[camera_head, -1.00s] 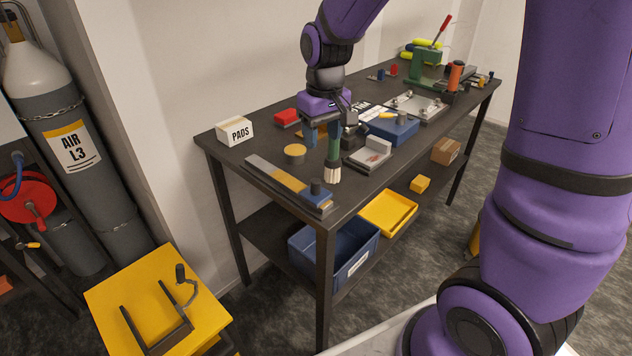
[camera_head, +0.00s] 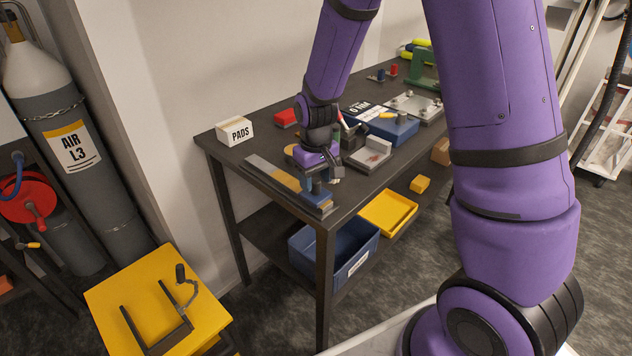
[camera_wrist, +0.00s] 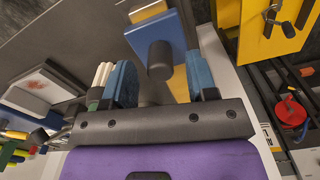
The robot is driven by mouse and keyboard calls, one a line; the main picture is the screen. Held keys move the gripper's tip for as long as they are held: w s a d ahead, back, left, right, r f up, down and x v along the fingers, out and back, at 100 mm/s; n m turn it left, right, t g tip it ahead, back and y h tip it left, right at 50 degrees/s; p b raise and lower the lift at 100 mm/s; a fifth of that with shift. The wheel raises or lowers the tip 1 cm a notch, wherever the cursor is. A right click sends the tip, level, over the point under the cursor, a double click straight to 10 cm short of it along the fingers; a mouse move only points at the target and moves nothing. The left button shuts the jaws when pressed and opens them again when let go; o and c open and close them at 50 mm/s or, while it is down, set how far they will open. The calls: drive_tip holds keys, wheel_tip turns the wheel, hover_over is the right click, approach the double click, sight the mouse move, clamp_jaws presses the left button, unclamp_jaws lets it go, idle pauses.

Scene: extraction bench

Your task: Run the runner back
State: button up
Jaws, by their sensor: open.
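The runner is a blue block (camera_head: 322,200) with an upright black knob, at the near end of a grey rail (camera_head: 262,168) with a yellow strip, on the bench. In the wrist view the runner (camera_wrist: 181,32) and its black knob (camera_wrist: 160,58) lie ahead of my gripper (camera_wrist: 161,82). My gripper's blue fingers are open, one on each side of the knob, with gaps between. In the head view my gripper (camera_head: 316,184) is low over the runner and partly hides it. A white-bristled brush (camera_wrist: 101,74) is close outside the left finger in the wrist view.
A PADS box (camera_head: 235,131), a grey block fixture (camera_head: 371,152) and a blue box (camera_head: 396,131) stand on the bench around the rail. A yellow tray (camera_head: 388,212) and a blue bin (camera_head: 335,250) are below. A yellow stand (camera_head: 150,290) is at the lower left.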

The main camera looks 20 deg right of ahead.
drive_tip(key=shift+f, duration=0.6)
